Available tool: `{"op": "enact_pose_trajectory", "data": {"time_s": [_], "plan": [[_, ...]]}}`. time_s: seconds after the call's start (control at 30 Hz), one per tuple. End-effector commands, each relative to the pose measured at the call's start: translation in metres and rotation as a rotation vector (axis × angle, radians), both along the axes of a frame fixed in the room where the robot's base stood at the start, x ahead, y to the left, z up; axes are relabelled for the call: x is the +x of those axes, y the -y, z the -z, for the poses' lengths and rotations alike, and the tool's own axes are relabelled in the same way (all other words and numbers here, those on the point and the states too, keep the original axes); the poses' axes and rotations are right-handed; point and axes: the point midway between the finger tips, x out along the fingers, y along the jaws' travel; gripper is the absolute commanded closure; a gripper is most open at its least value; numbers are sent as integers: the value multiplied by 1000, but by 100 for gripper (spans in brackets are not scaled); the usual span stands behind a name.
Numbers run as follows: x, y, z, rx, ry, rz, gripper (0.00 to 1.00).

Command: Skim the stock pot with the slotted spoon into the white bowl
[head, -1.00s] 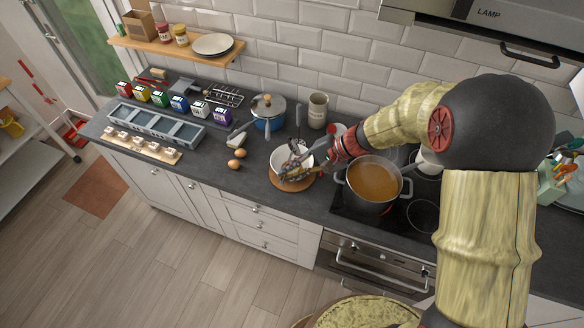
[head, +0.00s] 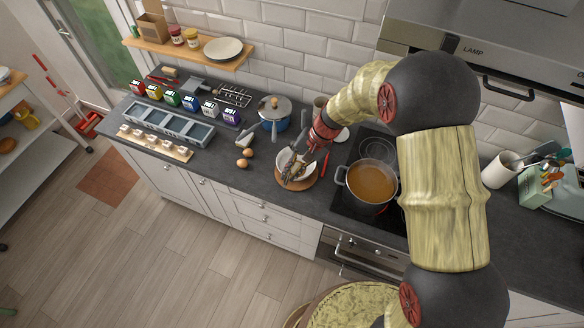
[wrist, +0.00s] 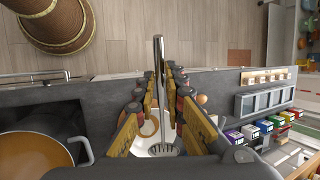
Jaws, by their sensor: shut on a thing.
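The white bowl (head: 283,158) sits on a round wooden board (head: 311,180), and part of it shows in the wrist view (wrist: 144,150). My gripper (head: 294,162) is over the bowl, shut on the slotted spoon. In the wrist view the spoon's steel handle (wrist: 159,60) stands up between the fingers (wrist: 163,108). Its slotted head (wrist: 165,149) shows low down at the bowl; I cannot tell whether it touches. The stock pot (head: 370,182), filled with brown broth, stands on the hob to the right of the bowl. Its edge also shows in the wrist view (wrist: 72,148).
A grey divided tray (head: 168,124) and several coloured boxes (head: 190,103) are farther left. A white utensil crock (head: 500,170) stands at the right. The front worktop strip is mostly clear.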

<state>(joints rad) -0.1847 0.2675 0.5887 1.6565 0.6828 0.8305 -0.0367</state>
Motion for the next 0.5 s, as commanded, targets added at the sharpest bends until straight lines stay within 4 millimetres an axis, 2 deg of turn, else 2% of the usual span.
{"op": "enact_pose_trajectory", "data": {"time_s": [0.03,0.27,0.5], "plan": [[0,-2,-6,-16,-4,-10,100],[2,-5,-10,-99,-12,-57,100],[5,-12,-12,-274,-33,-159,100]]}}
